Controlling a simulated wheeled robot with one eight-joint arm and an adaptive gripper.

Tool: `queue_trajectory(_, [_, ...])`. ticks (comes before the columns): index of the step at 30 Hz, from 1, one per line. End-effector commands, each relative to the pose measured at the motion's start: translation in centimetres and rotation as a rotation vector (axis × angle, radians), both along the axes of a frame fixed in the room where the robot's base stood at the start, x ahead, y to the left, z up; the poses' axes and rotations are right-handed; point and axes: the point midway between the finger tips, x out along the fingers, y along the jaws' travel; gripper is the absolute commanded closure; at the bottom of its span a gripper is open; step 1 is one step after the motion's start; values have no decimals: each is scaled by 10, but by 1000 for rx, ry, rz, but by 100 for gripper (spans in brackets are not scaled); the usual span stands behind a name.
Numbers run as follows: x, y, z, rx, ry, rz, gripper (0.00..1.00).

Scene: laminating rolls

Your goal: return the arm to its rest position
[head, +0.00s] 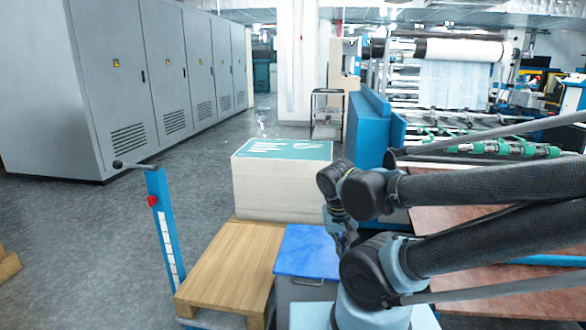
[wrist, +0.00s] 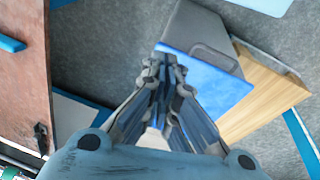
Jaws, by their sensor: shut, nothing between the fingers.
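My gripper (wrist: 165,75) is in the middle of the wrist view, with its fingers together and nothing between them. It points down past a blue panel (wrist: 212,82), with the floor beyond. In the head view my arm comes in from the right and folds back on itself. The gripper's fingers are mostly hidden there behind my arm links, near the blue panel (head: 307,252).
A wooden pallet (head: 228,262) bears a stack of sheets (head: 282,190). A blue post with a lever (head: 166,232) stands at its left. A brown board (head: 455,228) lies under my arm at the right.

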Motion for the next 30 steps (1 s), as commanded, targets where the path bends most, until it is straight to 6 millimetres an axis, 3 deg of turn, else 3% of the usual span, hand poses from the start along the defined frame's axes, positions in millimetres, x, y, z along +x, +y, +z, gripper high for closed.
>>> queue_trajectory(21, [6, -42, 13, 120, 26, 40, 100])
queue_trajectory(30, [7, -50, 17, 138, 11, 57, 100])
